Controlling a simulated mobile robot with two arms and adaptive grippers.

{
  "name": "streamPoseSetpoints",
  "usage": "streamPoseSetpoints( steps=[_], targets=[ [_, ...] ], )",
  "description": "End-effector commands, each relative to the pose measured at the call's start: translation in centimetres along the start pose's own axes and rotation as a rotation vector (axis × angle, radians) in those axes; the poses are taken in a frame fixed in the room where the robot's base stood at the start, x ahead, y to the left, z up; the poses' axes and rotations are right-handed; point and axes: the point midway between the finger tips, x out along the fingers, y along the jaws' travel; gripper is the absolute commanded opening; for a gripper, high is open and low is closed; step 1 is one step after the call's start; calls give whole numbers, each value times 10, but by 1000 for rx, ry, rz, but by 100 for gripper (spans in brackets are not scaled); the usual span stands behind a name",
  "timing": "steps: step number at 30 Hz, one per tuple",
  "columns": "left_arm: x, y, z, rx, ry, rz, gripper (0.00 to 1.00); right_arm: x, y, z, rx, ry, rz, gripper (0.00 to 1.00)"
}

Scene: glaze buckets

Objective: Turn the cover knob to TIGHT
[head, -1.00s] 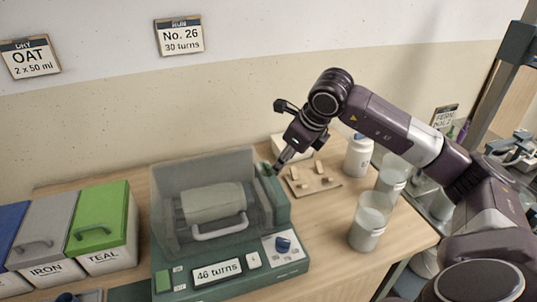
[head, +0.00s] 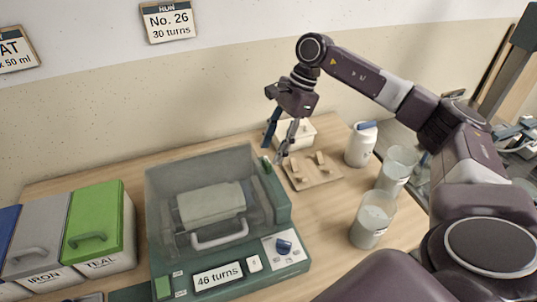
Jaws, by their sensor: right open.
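The green machine (head: 203,288) stands on the table with a clear cover (head: 160,195) over a pale drum (head: 211,203). The cover looks closed. A blue knob (head: 284,246) sits on a white plate at the machine's front right; its markings are too small to read. A small green tab (head: 266,164) stands on top of the machine's right side, at the back. My right gripper (head: 273,153) is open and empty, fingers pointing down near this tab and well behind the blue knob. I cannot tell whether it touches the tab. My left gripper is out of view.
A wooden board with small pegs (head: 314,178) lies right of the machine. A white jar (head: 361,146) and two cloudy beakers (head: 373,219) stand further right. Lidded bins (head: 92,222) stand at left.

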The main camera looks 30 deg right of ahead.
Motion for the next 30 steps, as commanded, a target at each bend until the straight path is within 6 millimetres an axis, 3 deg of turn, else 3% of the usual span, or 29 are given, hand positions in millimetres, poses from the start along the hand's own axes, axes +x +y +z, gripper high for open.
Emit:
streamPoseSetpoints(
  steps=[9, 18, 30],
  targets=[
    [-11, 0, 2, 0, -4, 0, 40, 37, 0, 0, 1, 0, 0, 42],
    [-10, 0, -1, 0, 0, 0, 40, 40, 0, 0, 1, 0, -1, 42],
    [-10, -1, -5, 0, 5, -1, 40, 40, 0, 0, 1, 0, -2, 0]
  ],
)
